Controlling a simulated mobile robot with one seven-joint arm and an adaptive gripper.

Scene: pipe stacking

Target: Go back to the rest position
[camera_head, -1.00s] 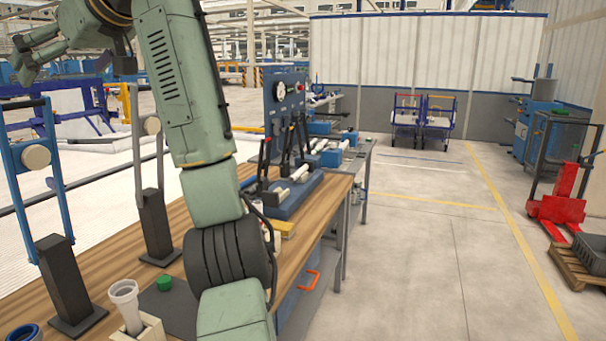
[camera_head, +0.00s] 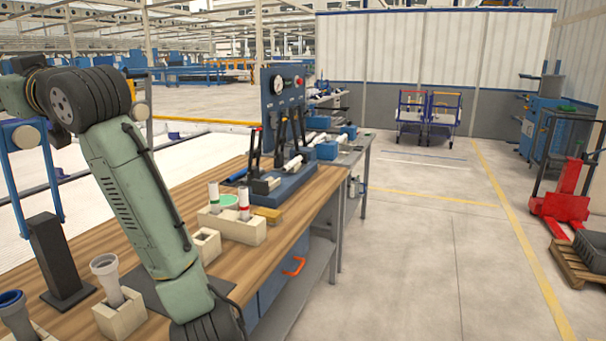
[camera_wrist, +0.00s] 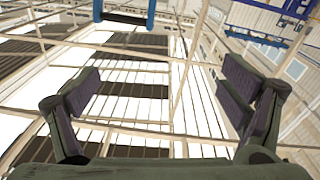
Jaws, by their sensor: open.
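My gripper (camera_wrist: 163,85) shows in the wrist view with its two fingers wide apart and nothing between them. Beyond the fingers are ceiling beams and lights, so it points upward, clear of the bench. In the head view my arm is folded at the left above the workbench (camera_head: 150,190), and the gripper is out of that frame. A darker pipe with a blue ring (camera_head: 14,309) stands at the lower left corner.
A cream holder (camera_head: 238,230) carries two white tubes with coloured bands and a green ring. A blue fixture with a gauge panel (camera_head: 283,98) stands at the bench's far end. A dark stand (camera_head: 58,255) rises at the left.

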